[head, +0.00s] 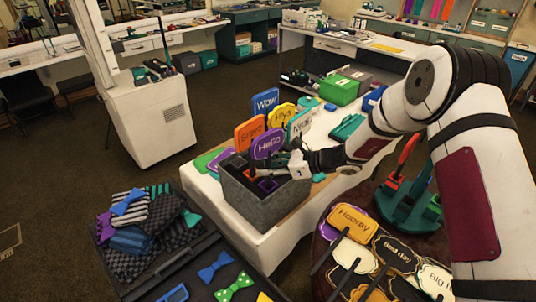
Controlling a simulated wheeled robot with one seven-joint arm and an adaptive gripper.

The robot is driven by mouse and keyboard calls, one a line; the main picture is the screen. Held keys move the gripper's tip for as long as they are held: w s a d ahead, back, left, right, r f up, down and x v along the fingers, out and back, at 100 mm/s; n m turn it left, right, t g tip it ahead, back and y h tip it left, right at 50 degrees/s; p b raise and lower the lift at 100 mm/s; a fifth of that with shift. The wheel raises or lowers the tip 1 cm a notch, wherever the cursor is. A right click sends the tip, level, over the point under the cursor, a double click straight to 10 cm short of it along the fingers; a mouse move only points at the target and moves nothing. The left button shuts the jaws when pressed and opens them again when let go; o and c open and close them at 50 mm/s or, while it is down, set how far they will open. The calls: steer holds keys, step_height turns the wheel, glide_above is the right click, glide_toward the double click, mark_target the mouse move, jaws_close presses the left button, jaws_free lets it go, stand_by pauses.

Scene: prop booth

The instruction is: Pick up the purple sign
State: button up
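The purple sign (268,143) with pale lettering, seemingly "Hello", stands upright, a little tilted, above the grey box (262,204). Its lower part and stick are hidden by the box and my gripper. My gripper (284,160) reaches in from the right over the box's back right part, close beside the sign's lower right edge. Its fingers are small and dark against the box, so I cannot tell whether they touch the sign or are open or shut.
Blue (265,102), orange (249,132), yellow (283,116) and teal (299,124) signs crowd behind the purple one. A round table at lower right holds several signs, including a yellow "Hooray" sign (351,222). A black case with bow ties (215,267) lies at front left.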

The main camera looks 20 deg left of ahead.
steer(key=shift+c, duration=0.6)
jaws_close()
